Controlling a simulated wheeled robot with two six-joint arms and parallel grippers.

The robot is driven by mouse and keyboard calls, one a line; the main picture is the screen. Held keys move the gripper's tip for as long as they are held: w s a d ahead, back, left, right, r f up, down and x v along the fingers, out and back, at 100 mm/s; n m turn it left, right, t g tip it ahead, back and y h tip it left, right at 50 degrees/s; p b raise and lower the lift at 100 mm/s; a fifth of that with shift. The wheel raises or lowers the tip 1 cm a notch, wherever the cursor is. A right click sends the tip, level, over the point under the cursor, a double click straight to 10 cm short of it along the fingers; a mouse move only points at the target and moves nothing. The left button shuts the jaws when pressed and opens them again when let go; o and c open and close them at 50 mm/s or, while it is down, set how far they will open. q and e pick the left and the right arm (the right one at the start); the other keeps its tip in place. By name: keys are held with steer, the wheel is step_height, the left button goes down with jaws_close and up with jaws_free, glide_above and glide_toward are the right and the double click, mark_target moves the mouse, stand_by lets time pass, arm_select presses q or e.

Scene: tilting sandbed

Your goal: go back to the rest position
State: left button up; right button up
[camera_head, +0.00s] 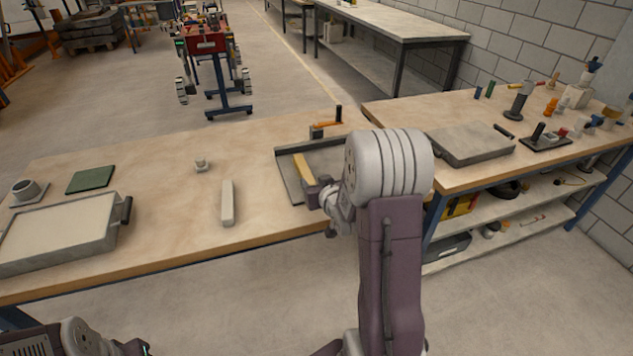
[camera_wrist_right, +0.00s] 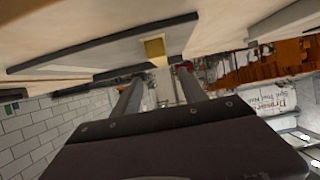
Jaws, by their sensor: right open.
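My right gripper (camera_head: 322,194) is open at the end of my raised right arm, near the front edge of the long wooden table. It appears beside a yellow block (camera_head: 303,168) at a dark-rimmed tray (camera_head: 283,172); I cannot tell whether they touch. In the right wrist view, the open fingers (camera_wrist_right: 158,90) have nothing between them, and the yellow block (camera_wrist_right: 155,48) shows beyond their tips. My right arm hides the tray's right part. Part of my left arm shows at the bottom left of the head view; its fingers are not seen.
A second bench (camera_head: 440,110) with a grey slab (camera_head: 470,145) stands right. Floor in front is clear.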

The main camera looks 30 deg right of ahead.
steer(key=shift+s+a+r, duration=0.1)
steer(key=shift+s+r, duration=0.05)
steer(key=shift+s, duration=0.3)
steer(key=a+r+n+y, duration=0.3)
steer(key=a, duration=1)
steer(key=s+a+f+g, duration=0.2)
steer(key=s+f+g, duration=0.4)
steer(key=s, duration=0.5)
steer(key=s+a+f+g, duration=0.2)
steer(key=s+f+g, duration=0.4)
steer(key=s, duration=0.5)
step_height(320, 180, up, 13)
steer(key=p, duration=1.2)
steer(key=shift+p, duration=0.3)
